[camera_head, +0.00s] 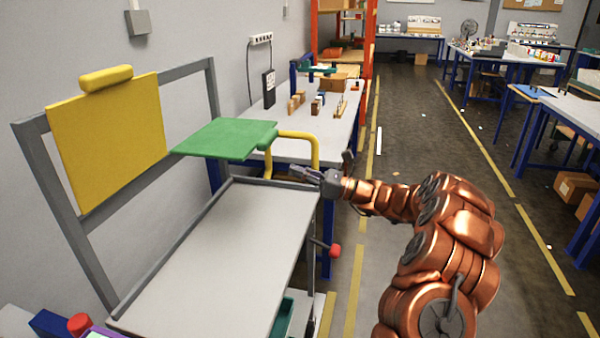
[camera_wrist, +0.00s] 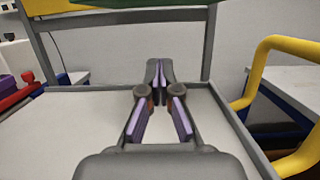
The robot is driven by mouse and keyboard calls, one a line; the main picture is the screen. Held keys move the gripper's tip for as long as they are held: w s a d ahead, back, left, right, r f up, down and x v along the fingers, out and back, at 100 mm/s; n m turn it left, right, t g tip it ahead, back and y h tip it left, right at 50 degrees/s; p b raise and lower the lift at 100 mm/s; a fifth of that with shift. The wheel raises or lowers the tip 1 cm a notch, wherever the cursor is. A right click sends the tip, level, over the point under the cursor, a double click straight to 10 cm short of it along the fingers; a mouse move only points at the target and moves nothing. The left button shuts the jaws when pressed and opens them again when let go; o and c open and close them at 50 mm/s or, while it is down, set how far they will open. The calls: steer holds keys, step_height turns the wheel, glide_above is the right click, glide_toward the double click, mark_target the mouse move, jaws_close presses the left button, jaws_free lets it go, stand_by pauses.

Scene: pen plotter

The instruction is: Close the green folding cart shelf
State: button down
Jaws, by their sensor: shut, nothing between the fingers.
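The green shelf (camera_head: 226,138) is a flat panel standing out level above the far end of the cart, in the head view. In the wrist view only a strip of the green shelf (camera_wrist: 60,26) shows at the top edge. The cart (camera_head: 215,250) has a light grey top and a grey frame. My gripper (camera_head: 297,170) is shut and empty, to the right of and lower than the green shelf, near the cart's far right corner. In the wrist view my gripper (camera_wrist: 160,72) points across the cart top, its fingertips together.
A yellow panel (camera_head: 108,138) stands upright on the cart's left frame. A yellow tube handle (camera_head: 315,150) rises beside my gripper and also shows at right in the wrist view (camera_wrist: 262,70). A red knob (camera_head: 335,251) sticks out on the right side. A white workbench (camera_head: 300,125) stands behind.

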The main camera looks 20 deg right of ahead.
steer(key=w+a+r+p, duration=0.1)
steer(key=w+a+r, duration=0.1)
steer(key=a+r, duration=0.2)
steer(key=shift+w+a+r, duration=0.15)
steer(key=shift+w+r, duration=0.25)
steer(key=shift+r, duration=0.6)
